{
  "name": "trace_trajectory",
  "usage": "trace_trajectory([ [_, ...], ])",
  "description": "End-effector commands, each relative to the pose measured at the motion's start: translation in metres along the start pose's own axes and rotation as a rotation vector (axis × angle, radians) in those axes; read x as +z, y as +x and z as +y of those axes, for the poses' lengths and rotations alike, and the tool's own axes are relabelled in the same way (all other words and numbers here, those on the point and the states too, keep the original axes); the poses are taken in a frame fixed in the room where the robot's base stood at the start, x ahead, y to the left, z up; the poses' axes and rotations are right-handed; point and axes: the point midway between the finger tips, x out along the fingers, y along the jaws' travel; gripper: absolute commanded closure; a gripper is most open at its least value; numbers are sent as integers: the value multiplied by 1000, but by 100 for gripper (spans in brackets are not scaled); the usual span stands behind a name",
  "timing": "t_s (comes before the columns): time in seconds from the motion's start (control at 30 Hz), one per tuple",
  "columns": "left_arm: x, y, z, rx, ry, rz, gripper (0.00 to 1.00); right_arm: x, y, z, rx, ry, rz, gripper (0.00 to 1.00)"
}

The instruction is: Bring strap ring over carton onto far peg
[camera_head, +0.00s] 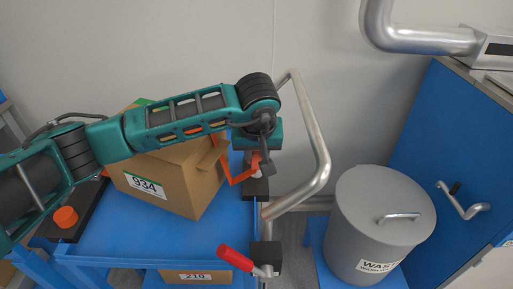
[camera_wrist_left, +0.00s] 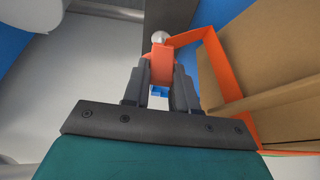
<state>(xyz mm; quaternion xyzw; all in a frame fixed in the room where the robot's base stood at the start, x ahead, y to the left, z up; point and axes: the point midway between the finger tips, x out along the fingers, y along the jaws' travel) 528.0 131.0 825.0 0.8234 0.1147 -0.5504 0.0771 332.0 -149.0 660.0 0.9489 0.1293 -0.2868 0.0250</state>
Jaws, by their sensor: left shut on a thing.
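My left gripper (camera_head: 263,165) is low at the right side of the brown carton (camera_head: 168,187). In the left wrist view my left gripper (camera_wrist_left: 160,82) is shut on the orange strap ring (camera_wrist_left: 162,60). The orange strap (camera_wrist_left: 229,85) runs from there along the carton (camera_wrist_left: 285,45); it also shows in the head view (camera_head: 240,174). The silver rounded tip of the far peg (camera_wrist_left: 159,37) shows just beyond the ring, in front of a dark bar. Whether the ring touches or encircles the peg is hidden. My right gripper is out of view.
The carton stands on a blue cart (camera_head: 135,240). A bent silver handle (camera_head: 318,165) rises close to the right of my left gripper. A red-handled lever (camera_head: 236,258) is at the front. A grey lidded bin (camera_head: 380,225) stands right.

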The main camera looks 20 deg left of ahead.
Motion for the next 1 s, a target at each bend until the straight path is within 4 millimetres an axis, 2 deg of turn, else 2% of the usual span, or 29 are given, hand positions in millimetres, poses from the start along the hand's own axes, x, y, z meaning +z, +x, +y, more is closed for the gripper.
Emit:
trace_trajectory([
  [0.03, 4, 10, 0, -1, 0, 1, 100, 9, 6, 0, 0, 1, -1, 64],
  [0.1, 6, 16, -1, -2, 0, 1, 100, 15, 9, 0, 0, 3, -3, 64],
  [0.4, 15, 37, 0, 0, -1, 2, 100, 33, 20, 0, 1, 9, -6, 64],
  [0.9, 17, 43, 0, -1, -1, 0, 100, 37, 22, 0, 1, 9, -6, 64],
  [0.93, 17, 43, 0, -1, -1, 0, 71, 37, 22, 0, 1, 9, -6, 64],
  [1.0, 17, 43, 0, -1, -1, 0, 64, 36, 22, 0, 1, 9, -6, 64],
])
